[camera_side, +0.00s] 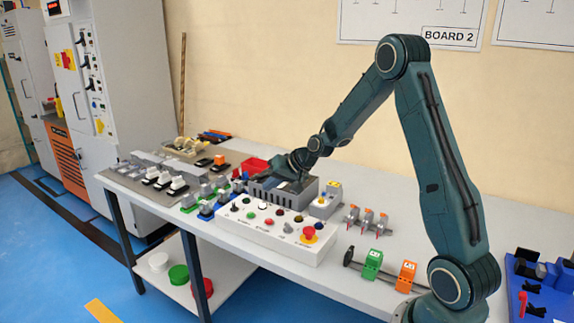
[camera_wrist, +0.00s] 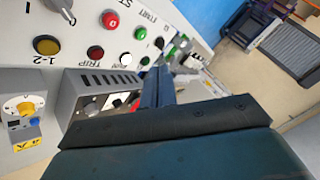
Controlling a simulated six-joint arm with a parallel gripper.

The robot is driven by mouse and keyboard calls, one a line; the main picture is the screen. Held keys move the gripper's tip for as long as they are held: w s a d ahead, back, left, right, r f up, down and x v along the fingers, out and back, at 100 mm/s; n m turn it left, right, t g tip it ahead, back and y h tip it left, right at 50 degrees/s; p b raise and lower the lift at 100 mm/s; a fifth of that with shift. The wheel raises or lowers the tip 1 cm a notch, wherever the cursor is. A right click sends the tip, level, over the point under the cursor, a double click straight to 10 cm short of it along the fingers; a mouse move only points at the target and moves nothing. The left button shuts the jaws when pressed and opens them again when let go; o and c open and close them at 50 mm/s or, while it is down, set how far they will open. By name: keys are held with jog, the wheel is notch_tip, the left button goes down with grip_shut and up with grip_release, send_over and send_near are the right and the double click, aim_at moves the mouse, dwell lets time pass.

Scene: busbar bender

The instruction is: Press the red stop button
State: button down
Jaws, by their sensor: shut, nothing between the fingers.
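The white control box (camera_side: 270,235) stands on the table and carries several round buttons and lamps. The red stop button (camera_side: 268,222) is in its front row, between a green button and a grey selector. In the wrist view the stop button (camera_wrist: 110,19) is at the upper left, beside a label partly reading "ST", and is uncovered. My gripper (camera_side: 265,179) is above the grey slotted box behind the control box, away from the button. In the wrist view my gripper (camera_wrist: 160,72) has its fingers together and empty.
A red mushroom button on a yellow base (camera_side: 309,233) is at the control box's right end. The grey slotted box (camera_side: 283,193) is just behind it. A dark red TRIP lamp (camera_wrist: 95,52) is near the stop button. Terminal blocks (camera_side: 372,264) stand to the right.

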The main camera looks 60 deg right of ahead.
jog(key=shift+f, duration=0.1)
jog(key=shift+f, duration=4.3)
jog(key=shift+f, duration=0.85)
jog(key=shift+r, duration=0.85)
jog(key=shift+r, duration=0.15)
jog(key=shift+r, duration=2.35)
jog(key=shift+a+r, duration=0.1)
jog(key=shift+a, duration=0.05)
